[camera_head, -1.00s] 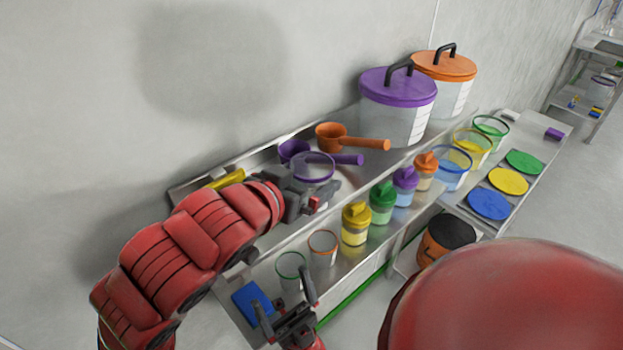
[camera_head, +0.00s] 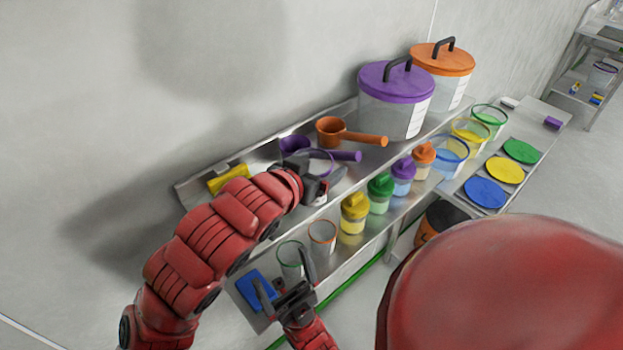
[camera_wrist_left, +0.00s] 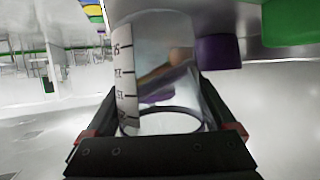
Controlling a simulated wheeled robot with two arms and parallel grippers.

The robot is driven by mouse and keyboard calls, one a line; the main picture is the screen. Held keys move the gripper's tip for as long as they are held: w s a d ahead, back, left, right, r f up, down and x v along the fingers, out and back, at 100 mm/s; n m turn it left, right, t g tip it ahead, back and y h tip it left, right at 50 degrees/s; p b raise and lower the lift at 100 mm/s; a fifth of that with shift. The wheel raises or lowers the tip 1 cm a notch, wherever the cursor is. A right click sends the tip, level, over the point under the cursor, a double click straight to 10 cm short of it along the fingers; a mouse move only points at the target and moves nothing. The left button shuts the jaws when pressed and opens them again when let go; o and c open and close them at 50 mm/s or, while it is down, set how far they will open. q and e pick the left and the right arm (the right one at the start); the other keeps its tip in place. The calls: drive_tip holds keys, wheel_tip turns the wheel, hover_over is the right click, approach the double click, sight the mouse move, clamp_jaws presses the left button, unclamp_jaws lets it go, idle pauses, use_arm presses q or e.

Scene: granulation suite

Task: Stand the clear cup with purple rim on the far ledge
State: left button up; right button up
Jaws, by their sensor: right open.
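The clear cup with purple rim (camera_head: 318,158) is at the upper, far ledge (camera_head: 262,160) in the head view, partly hidden by my left gripper (camera_head: 324,186). In the left wrist view the clear cup (camera_wrist_left: 160,75), with its printed scale, sits between both fingers of my left gripper (camera_wrist_left: 160,125), which is shut on it. I cannot tell whether its base touches the ledge. My right gripper (camera_head: 284,286) is open and empty, low over the front shelf, near a green-rimmed cup (camera_head: 291,258).
On the ledge, a purple scoop (camera_head: 345,156), orange scoop (camera_head: 365,139) and yellow object (camera_head: 228,178) lie near the cup. A purple-lidded tub (camera_head: 396,105) stands farther right. Several lidded jars, including a yellow one (camera_head: 354,214), and an orange-rimmed cup (camera_head: 322,237) line the front shelf.

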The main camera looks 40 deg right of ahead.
use_arm(q)
drive_tip(key=c, duration=0.7)
drive_tip(key=shift+r, duration=0.3)
